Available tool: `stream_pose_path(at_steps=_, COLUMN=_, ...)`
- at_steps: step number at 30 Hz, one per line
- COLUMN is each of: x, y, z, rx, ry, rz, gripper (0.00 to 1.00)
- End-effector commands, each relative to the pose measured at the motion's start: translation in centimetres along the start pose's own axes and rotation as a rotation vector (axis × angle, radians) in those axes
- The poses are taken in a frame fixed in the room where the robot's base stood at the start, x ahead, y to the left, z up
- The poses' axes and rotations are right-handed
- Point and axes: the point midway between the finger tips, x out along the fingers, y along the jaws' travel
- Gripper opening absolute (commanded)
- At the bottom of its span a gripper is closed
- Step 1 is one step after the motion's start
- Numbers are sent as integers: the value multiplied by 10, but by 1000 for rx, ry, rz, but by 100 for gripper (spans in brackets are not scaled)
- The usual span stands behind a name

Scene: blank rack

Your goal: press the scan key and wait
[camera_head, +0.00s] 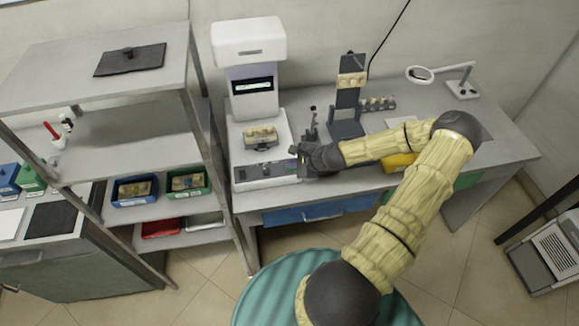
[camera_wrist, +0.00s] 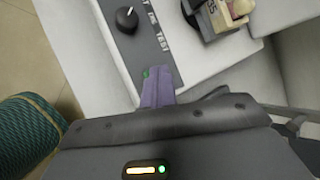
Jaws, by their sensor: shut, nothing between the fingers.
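A white scanner (camera_head: 249,40) with a small lit display (camera_head: 252,86) stands on the bench. Its grey front panel (camera_head: 265,170) carries the controls. In the wrist view the panel shows a black knob (camera_wrist: 126,18), partly readable lettering and a small green spot (camera_wrist: 146,73). My gripper (camera_head: 299,152) is at the right end of this panel. In the wrist view its purple fingers (camera_wrist: 157,80) are shut and empty, with their tips over the panel beside the green spot. I cannot tell whether they touch it. No key marked scan is readable; the fingers may hide it.
A fixture with brass-coloured parts (camera_head: 260,135) sits on the scanner's stage, close to my gripper in the wrist view (camera_wrist: 232,12). A dark upright stand (camera_head: 347,100) is behind my forearm. A shelf rack (camera_head: 190,75) stands left. A magnifier lamp (camera_head: 420,74) is at right.

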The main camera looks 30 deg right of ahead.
Motion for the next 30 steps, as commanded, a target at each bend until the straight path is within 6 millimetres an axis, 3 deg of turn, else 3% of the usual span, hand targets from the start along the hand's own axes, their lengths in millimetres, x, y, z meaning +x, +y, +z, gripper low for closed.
stream_pose_path(at_steps=30, x=-15, y=-11, z=11, rx=0, ry=0, rz=0, gripper=0)
